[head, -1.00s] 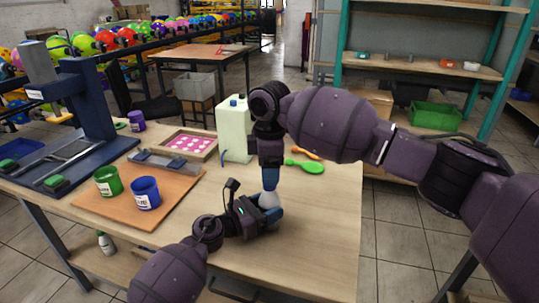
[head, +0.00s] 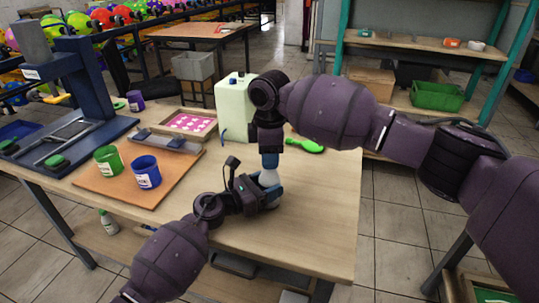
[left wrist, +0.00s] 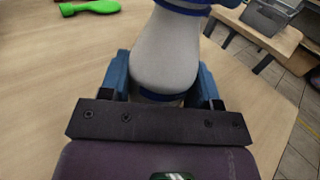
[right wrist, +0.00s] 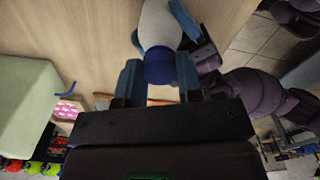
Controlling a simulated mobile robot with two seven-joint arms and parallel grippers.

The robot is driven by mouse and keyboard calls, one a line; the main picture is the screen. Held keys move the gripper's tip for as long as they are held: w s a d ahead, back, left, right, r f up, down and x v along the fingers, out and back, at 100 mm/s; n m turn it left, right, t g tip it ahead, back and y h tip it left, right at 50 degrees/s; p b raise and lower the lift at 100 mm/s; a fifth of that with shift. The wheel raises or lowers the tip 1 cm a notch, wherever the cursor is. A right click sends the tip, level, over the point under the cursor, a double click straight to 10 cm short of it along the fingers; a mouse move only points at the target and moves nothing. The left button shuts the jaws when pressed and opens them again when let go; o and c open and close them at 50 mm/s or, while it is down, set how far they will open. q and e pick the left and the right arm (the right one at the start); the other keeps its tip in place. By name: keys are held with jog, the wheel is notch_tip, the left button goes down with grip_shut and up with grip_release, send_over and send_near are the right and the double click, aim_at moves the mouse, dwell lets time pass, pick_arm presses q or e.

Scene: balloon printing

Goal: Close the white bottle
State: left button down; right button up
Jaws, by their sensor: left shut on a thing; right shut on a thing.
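The white bottle (head: 268,178) stands about upright above the front of the wooden table, largely covered by my grippers in the head view. My left gripper (head: 262,192) is shut around its body from the side; the left wrist view shows a blue finger on each side of the bottle (left wrist: 165,52). My right gripper (head: 270,158) points down over the bottle's top. In the right wrist view, the blue cap (right wrist: 160,66) sits at the bottle's top (right wrist: 159,25), between the right fingers (right wrist: 158,82). Whether the cap is fully seated cannot be told.
Green (head: 108,160) and blue (head: 145,171) cups stand on a board to the left, near a blue press (head: 84,88). The table's right front is clear.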

jog(key=m, duration=0.4)
jog(key=shift+m, duration=0.4)
jog(key=m, duration=0.3)
jog(key=o, duration=1.1)
jog(key=shift+c, duration=0.2)
notch_tip(320, 180, up, 12)
pick_arm(q)
jog(key=shift+c, duration=1.3)
grip_release()
